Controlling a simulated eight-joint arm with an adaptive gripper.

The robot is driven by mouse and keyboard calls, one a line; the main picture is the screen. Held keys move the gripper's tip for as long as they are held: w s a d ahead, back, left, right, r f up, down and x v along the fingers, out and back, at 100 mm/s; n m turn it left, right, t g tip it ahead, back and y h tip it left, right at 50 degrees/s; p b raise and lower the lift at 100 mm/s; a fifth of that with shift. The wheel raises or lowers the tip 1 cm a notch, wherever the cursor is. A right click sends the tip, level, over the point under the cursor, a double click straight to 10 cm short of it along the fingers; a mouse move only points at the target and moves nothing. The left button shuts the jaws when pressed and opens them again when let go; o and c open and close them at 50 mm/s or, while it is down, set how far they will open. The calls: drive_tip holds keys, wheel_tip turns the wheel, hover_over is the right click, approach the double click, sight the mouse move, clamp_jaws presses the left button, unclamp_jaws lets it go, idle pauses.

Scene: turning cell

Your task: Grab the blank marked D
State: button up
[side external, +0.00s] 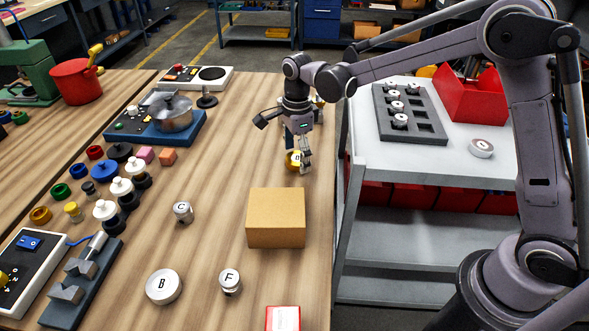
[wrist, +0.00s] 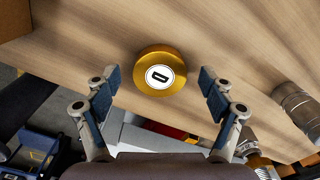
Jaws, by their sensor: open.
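The blank marked D is a short gold disc (wrist: 160,72) with a white label; its letter appears turned in the wrist view. It rests on the wooden table. In the side external view the gold blank (side external: 292,161) is partly hidden behind my gripper's fingers. My gripper (side external: 299,164) points down over it near the table's right side. In the wrist view my gripper (wrist: 160,90) is open, with one blue-padded finger on each side of the blank. Gaps show between both fingers and the blank, and the gripper holds nothing.
A cardboard box (side external: 276,217) stands nearer the camera than my gripper. Silver blanks marked C (side external: 183,211), F (side external: 230,281) and B (side external: 163,286) stand on the table. A white cart (side external: 355,140) is at the right. In the wrist view a metal cylinder (wrist: 298,103) is at right.

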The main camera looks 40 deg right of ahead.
clamp_jaws()
drive_tip(key=shift+r, duration=0.1)
